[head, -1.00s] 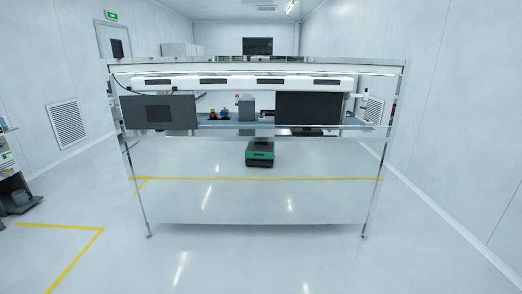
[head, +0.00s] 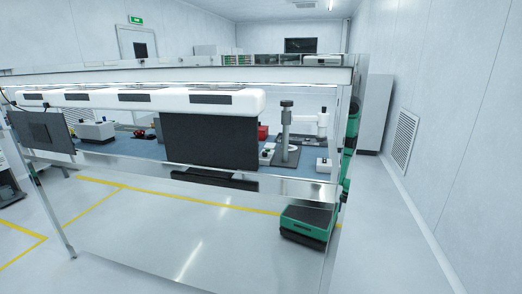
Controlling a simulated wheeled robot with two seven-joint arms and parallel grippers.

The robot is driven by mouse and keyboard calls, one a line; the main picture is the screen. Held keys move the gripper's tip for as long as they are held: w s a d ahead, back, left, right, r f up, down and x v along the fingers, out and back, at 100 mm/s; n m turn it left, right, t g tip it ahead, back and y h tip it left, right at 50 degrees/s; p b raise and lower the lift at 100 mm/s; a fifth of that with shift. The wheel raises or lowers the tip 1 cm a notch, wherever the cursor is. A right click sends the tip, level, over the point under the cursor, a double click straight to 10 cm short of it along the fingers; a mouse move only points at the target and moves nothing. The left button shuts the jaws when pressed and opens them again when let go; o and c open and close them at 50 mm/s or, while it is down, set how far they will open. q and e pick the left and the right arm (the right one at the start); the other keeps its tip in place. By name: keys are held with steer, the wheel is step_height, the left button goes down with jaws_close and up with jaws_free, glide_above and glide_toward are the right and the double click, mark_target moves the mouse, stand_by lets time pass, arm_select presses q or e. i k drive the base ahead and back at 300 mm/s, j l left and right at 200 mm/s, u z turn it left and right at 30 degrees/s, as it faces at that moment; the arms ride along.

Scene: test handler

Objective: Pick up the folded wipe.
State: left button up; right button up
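I cannot make out a folded wipe in the head view. Small white items (head: 266,152) sit on the blue bench top beside a grey upright stand, but they are too small to tell what they are. Another small white block (head: 323,166) sits at the right end of the bench. A dark monitor panel (head: 208,140) hides part of the bench top behind it. Neither of my grippers is in view.
The framed bench (head: 270,184) spans the view, with a white lamp bar (head: 200,101) above. A grey stand (head: 285,130) and a red item (head: 263,132) are on it. A green and black wheeled base (head: 307,226) is at the lower right. Floor farther right is clear.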

mark_target(272, 146)
steer(key=i+l+z, duration=0.1)
steer(key=l, duration=0.25)
steer(key=i+l, duration=0.1)
steer(key=l, duration=0.25)
steer(key=i+l+z, duration=0.4)
steer(key=l, duration=0.2)
steer(key=i+l+z, duration=0.75)
steer(key=i+u, duration=0.25)
steer(key=i, duration=0.35)
steer(key=i+u, duration=0.25)
steer(key=i, duration=0.3)
steer(key=i+l+u, duration=0.25)
steer(key=i, duration=1.4)
steer(key=i+l+u, duration=0.1)
steer(key=i, duration=1)
steer(key=i+j+u, duration=0.1)
steer(key=i+u, duration=0.65)
steer(key=u, duration=0.2)
steer(key=i+l+u, duration=0.25)
steer(key=u, duration=0.2)
steer(key=i, duration=0.1)
